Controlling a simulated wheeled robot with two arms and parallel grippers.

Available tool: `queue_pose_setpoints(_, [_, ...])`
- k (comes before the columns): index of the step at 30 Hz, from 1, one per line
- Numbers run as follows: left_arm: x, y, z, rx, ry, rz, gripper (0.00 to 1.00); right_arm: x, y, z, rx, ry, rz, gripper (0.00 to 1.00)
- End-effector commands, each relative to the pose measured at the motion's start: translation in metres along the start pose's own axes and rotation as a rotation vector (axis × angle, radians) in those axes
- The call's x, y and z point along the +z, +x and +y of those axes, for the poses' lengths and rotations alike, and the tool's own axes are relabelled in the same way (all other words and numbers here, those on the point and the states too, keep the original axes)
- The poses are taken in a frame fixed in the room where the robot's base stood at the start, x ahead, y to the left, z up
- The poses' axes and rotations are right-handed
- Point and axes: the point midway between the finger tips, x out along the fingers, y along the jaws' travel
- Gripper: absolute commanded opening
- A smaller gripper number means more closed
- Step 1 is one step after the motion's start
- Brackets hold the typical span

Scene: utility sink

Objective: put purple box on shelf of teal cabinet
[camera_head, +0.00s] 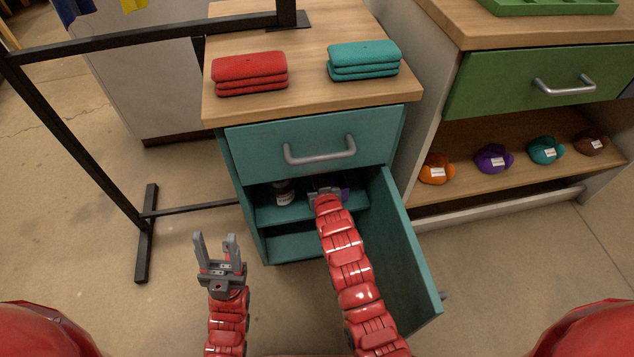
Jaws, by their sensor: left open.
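The teal cabinet (246,155) stands in the middle with its lower door (408,245) swung open to the right. Inside is a teal shelf (262,214) with an open space below it. A small purple patch (346,194), perhaps the purple box, shows just right of my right gripper (324,192), at shelf height. My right arm reaches into the cabinet and hides most of it; I cannot tell whether the jaws are closed on it or touching it. My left gripper (217,250) is open and empty, in front of the cabinet to the left, with fingers pointing up.
A dark-and-white item (284,192) stands on the shelf at the left. Folded red towels (249,74) and teal towels (363,60) lie on the cabinet top. A black metal frame (75,125) stands at left. A green-drawer unit (540,83) with several colored bundles is at right.

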Motion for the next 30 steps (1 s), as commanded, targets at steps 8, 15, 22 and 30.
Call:
queue_pose_setpoints(8, [-0.0011,-0.0085,0.0010,0.015,0.004,0.012,0.50,0.0074,0.0078,-0.0001,0.000,0.000,0.001,0.00])
queue_pose_setpoints(15, [-0.0012,-0.0089,0.0009,0.015,0.004,0.013,0.50,0.0098,0.0087,-0.0002,0.000,0.000,0.002,0.17])
queue_pose_setpoints(22, [-0.0013,-0.0090,0.0009,0.014,0.004,0.013,0.50,0.0098,0.0086,-0.0002,0.000,0.000,0.002,0.34])
queue_pose_setpoints(30, [-0.0012,-0.0055,0.0005,0.011,0.003,0.010,0.50,0.0065,0.0015,-0.0005,-0.001,0.000,0.001,0.34])
